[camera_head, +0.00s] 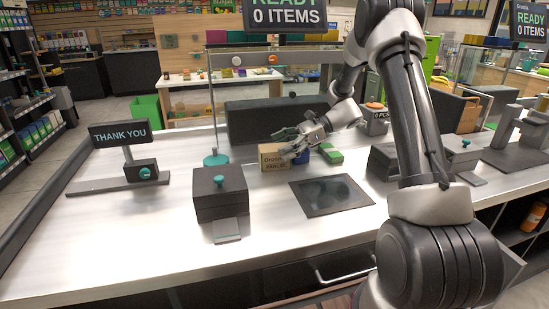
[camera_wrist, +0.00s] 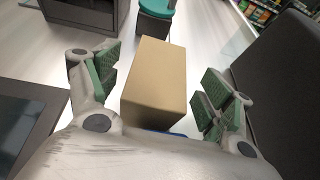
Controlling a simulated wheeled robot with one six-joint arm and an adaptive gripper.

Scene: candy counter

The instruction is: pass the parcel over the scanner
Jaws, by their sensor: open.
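The parcel is a small tan box (camera_head: 271,158) on the white counter, with printed lettering facing the head camera. In the wrist view the parcel (camera_wrist: 156,85) lies between the finger pads. My gripper (camera_head: 288,142) is open above and around the parcel, with a gap to the pads on both sides in the wrist view (camera_wrist: 158,90). The scanner (camera_head: 331,195) is a dark flat glass plate set in the counter, to the right and nearer the head camera. Its dark corner seems to show at the wrist view's left edge (camera_wrist: 20,118).
A blue item (camera_head: 301,158) and a green box (camera_head: 331,154) stand just right of the parcel. A dark panel (camera_head: 275,120) rises behind.

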